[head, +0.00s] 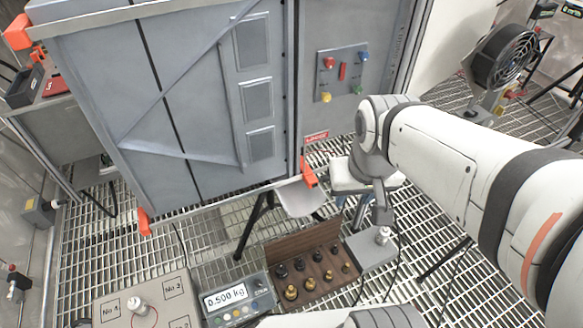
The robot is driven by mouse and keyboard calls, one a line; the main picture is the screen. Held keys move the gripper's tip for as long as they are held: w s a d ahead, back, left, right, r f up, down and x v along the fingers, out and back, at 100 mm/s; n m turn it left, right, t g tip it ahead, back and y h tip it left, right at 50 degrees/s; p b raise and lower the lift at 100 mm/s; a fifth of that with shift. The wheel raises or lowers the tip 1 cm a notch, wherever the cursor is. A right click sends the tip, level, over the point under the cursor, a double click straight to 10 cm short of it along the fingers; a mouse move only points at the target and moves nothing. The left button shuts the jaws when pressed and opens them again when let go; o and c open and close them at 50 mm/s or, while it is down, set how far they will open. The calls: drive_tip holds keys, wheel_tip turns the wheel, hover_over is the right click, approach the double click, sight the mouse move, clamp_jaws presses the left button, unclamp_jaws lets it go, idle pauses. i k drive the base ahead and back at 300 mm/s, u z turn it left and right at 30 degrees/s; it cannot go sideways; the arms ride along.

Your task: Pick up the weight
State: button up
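A small pale weight with a knob (383,236) stands on a grey plate (366,253) at the lower middle. My gripper (381,214) points down just above this weight. It is small and dark here, and I cannot tell whether its fingers are apart or touch the weight. Another pale knobbed weight (138,307) stands on a board (168,290) marked No.1 and No.2, at the lower left. An open wooden case (299,243) holds several brass and dark weights (291,292).
A scale display (226,297) reading 0.500 kg sits left of the case. A large grey cabinet (190,100) with a button panel (342,73) stands behind. A black fan (503,54) is at the upper right. The floor is open grating (200,240).

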sight(300, 262)
drive_tip(key=u, duration=0.05)
drive_tip(key=k, duration=1.2)
drive_tip(key=z, duration=0.6)
drive_tip(key=i, duration=1.4)
drive_tip(key=u, duration=0.1)
